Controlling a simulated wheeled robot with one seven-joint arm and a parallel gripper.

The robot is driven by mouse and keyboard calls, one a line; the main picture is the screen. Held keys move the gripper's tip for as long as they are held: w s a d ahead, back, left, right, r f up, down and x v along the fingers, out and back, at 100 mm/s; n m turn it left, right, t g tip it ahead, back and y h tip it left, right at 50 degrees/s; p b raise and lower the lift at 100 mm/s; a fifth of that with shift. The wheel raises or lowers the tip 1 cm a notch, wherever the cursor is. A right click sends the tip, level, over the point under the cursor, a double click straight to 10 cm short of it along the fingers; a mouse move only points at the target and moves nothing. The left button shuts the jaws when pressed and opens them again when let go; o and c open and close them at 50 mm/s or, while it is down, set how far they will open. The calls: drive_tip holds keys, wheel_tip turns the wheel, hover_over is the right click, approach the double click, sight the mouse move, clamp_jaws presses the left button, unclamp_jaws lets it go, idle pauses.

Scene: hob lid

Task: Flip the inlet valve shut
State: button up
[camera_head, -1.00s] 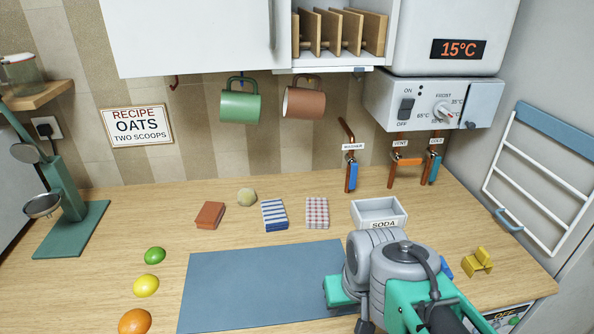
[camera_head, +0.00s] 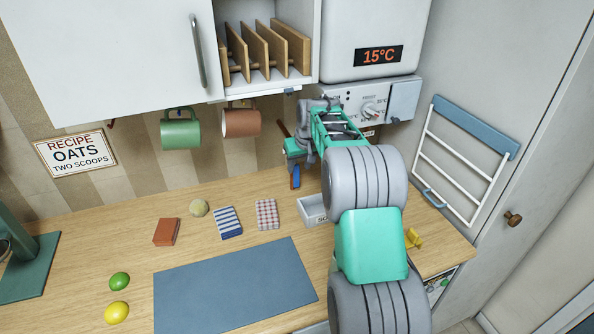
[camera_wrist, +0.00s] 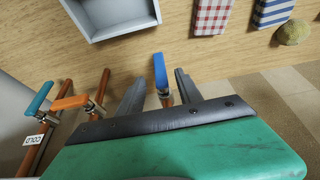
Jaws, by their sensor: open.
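Three pipe valves show in the wrist view: one with a blue lever (camera_wrist: 160,72), one with an orange lever (camera_wrist: 70,102) and one with a teal lever (camera_wrist: 40,97). The label by the teal one (camera_wrist: 33,140) reads COLD. The blue lever lies roughly along its pipe; the orange one sits across its pipe. My gripper (camera_wrist: 160,80) is open, with its fingers on either side of the blue lever and gaps showing. In the head view the blue lever (camera_head: 296,178) shows below my gripper; my arm hides the other two levers. No label reading inlet is visible.
The heater panel (camera_head: 370,105) and heater display (camera_head: 378,56) are above right. Mugs (camera_head: 181,130) hang left of my gripper. Below are the soda tray (camera_head: 312,212), a checked packet (camera_head: 267,214) and a blue mat (camera_head: 230,285). A white rack (camera_head: 465,160) is on the right.

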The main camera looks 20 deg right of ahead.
sight(297, 174)
drive_tip(key=p+x, duration=0.2)
drive_tip(key=x, duration=0.5)
drive_tip(key=shift+w+f, duration=0.15)
drive_tip(key=shift+f, duration=0.15)
clamp_jaws()
idle(1.0)
